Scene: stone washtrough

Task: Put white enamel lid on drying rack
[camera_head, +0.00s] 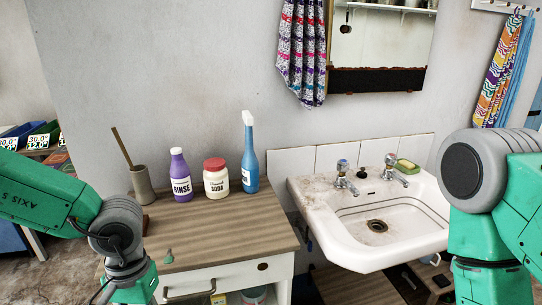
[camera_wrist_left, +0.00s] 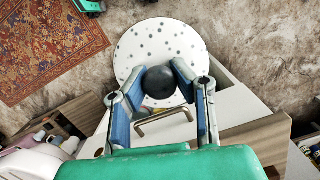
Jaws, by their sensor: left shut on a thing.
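The white enamel lid (camera_wrist_left: 165,40) is a round white disc with grey specks and a dark round knob (camera_wrist_left: 159,84), seen in the left wrist view. My left gripper (camera_wrist_left: 160,76) is shut on the knob, with one blue-padded finger on each side. The lid is held out over the floor in front of the cabinet drawer. In the head view my left arm (camera_head: 120,245) runs down out of the bottom edge, and neither its gripper nor the lid can be made out. My right arm (camera_head: 485,200) is at the right, its gripper out of frame. I cannot make out a drying rack.
The wooden counter (camera_head: 225,228) carries a brush holder (camera_head: 143,185), purple rinse bottle (camera_head: 181,178), soda jar (camera_head: 215,180) and blue spray bottle (camera_head: 250,160) along its back. Its front is mostly bare. The white sink (camera_head: 400,235) stands to its right. A patterned rug (camera_wrist_left: 45,45) lies on the floor.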

